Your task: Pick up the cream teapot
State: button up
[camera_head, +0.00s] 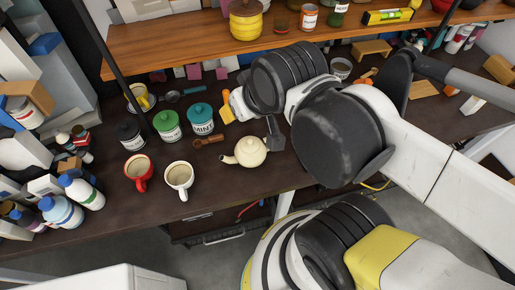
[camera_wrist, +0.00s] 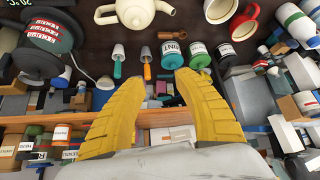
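The cream teapot (camera_head: 250,153) stands upright with its lid on, near the middle of the dark worktop. In the wrist view the teapot (camera_wrist: 135,11) is at the top edge, partly cut off, beyond my fingertips. My gripper (camera_wrist: 162,78) has its two yellow fingers spread apart with nothing between them. In the head view it hangs behind and above the teapot, clear of it, and my arm hides part of it.
A white mug (camera_head: 180,176), a red mug (camera_head: 138,168), a teal canister (camera_head: 201,119) and a green canister (camera_head: 167,124) stand left of the teapot. A brown wooden utensil (camera_head: 209,140) lies close to it. A wooden shelf (camera_head: 180,45) crosses behind. The worktop in front is clear.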

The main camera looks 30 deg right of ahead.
aim_at(250, 152)
jog(key=k+l+u, duration=0.1)
jog(key=u, duration=0.25)
jog(key=k+u, duration=0.1)
jog(key=u, duration=0.3)
jog(key=k+l+u, duration=0.1)
jog(key=u, duration=0.25)
jog(key=k+j, duration=0.05)
